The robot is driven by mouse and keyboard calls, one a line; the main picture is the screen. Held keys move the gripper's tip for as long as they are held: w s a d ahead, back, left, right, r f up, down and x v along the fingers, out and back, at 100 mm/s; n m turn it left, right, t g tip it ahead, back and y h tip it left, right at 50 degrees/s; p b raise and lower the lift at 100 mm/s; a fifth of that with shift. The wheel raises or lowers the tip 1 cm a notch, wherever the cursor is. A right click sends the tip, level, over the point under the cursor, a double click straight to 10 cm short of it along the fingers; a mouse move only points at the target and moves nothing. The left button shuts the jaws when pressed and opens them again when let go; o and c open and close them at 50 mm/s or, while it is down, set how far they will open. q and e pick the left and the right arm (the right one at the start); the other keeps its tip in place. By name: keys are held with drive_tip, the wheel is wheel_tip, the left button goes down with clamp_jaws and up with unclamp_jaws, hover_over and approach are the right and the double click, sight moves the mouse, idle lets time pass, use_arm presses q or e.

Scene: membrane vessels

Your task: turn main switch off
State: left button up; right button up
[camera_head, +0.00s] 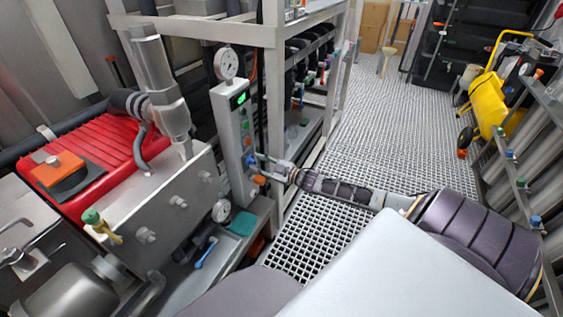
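A tall narrow grey control panel (228,142) stands left of the middle, with a lit green display (239,98) near its top and several small knobs and buttons down its face. No label that I can read marks the main switch. An orange knob (258,180) sits low on the panel. My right gripper (262,168) is at the panel's lower right side, its arm reaching in from the right. Its thin fingers look apart, close to the panel face around the small knobs; contact cannot be told. It holds nothing I can see. My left gripper is out of view.
A red ribbed machine (95,155) with an orange block (57,168) stands at the left. A white frame rack (275,60) rises behind the panel. The grating floor (365,130) is open in the middle. A yellow cart (487,100) and pipes line the right.

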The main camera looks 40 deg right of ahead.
drive_tip(key=v, duration=1)
drive_tip(key=shift+s, duration=0.25)
idle(0.6)
drive_tip(key=shift+d, duration=0.1)
idle(0.6)
